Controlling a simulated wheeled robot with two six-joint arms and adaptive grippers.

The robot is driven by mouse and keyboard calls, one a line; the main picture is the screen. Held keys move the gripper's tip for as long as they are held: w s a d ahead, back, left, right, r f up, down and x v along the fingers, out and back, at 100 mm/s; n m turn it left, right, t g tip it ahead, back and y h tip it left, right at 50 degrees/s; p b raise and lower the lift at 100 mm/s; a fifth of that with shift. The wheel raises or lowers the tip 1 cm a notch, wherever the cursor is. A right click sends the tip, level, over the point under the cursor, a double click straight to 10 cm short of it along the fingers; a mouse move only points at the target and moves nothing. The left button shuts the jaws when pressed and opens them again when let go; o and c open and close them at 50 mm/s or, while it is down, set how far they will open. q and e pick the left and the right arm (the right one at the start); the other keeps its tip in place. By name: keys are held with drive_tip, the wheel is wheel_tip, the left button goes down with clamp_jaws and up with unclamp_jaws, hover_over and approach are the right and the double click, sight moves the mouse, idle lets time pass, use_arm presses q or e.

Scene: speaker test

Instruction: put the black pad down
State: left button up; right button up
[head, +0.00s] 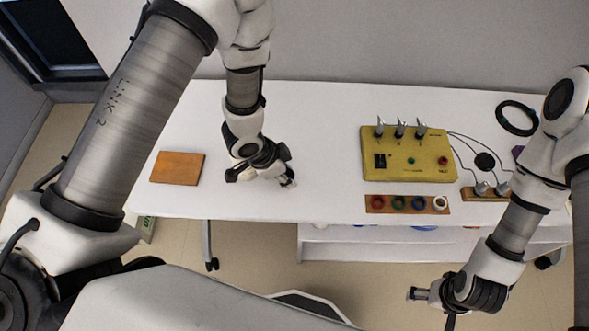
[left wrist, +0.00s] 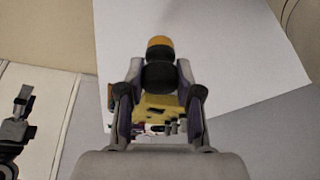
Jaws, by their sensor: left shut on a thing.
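My left gripper (head: 288,180) hangs over the left half of the white table, right of the wooden board. In the left wrist view its fingers (left wrist: 161,95) are shut on a dark rounded thing, the black pad (left wrist: 160,77). An ochre patch shows at the pad's far end, and I cannot tell whether it belongs to it. In the head view the gripper hides the pad. My right gripper (head: 418,295) is in front of the table at lower right, and its opening is unclear.
The white table (head: 320,130) carries a wooden board (head: 178,168), a yellow switch box (head: 408,154), a strip with coloured rings (head: 407,204), a black disc (head: 485,161) and a black coil (head: 517,118). The table between board and box is clear apart from my left gripper.

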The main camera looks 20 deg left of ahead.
use_arm(q)
drive_tip(key=w, duration=0.1)
drive_tip(key=w+d, duration=0.1)
drive_tip(key=shift+w+p, duration=0.3)
drive_tip(key=shift+p, duration=0.05)
drive_tip(key=f, duration=0.3)
drive_tip(key=shift+w+d+f+p, duration=0.1)
drive_tip(key=shift+w+f+p, duration=0.15)
drive_tip(key=shift+f+p, duration=0.1)
drive_tip(key=shift+f, duration=0.3)
drive_tip(key=o, duration=1)
